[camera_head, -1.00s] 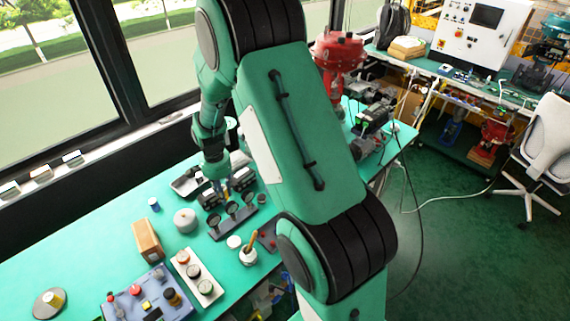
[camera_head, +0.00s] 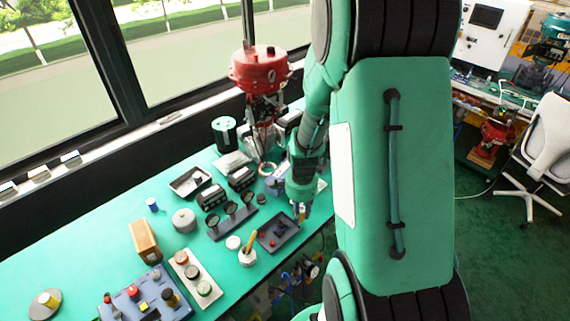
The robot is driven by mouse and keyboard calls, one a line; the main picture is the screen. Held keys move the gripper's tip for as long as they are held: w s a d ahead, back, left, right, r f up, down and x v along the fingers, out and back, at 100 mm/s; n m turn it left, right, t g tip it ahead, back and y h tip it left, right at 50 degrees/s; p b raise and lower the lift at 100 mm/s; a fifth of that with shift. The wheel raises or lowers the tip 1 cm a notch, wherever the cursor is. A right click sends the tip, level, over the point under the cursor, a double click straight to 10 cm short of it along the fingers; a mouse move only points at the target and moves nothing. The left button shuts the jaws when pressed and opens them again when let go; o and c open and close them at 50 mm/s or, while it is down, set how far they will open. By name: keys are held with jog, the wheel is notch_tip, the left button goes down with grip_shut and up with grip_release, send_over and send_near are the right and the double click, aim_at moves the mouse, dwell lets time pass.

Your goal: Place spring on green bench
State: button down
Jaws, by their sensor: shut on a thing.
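The green bench (camera_head: 85,240) runs from the lower left towards the window and the red valve actuator. My gripper (camera_head: 301,213) points down above the bench's right front part, by the right end of a dark tray. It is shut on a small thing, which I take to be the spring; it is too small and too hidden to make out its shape. I cannot tell if the held thing touches the surface below.
The dark tray (camera_head: 277,234) holds small red parts. Dark gauges on a stand (camera_head: 231,217), a white pot with a brush (camera_head: 248,256), a wooden block (camera_head: 145,240) and a blue control box (camera_head: 146,297) stand left of it.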

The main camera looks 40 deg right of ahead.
jog(key=s+f+m, duration=0.1)
jog(key=s, duration=0.4)
notch_tip(320, 180, down, 10)
jog(key=shift+d+r, duration=0.25)
jog(key=shift+d, duration=0.1)
dwell(0.4)
jog(key=w+d, duration=0.3)
jog(key=w, duration=0.1)
jog(key=w+d+f+b, duration=0.1)
jog(key=w+d, duration=0.2)
jog(key=w, duration=0.1)
jog(key=w+d+b, duration=0.1)
jog(key=w+d, duration=0.3)
jog(key=shift+d+f, duration=0.1)
jog(key=shift+f, duration=0.15)
jog(key=shift+f+b, duration=0.45)
jog(key=shift+f, duration=1.35)
jog(key=shift+f, duration=0.1)
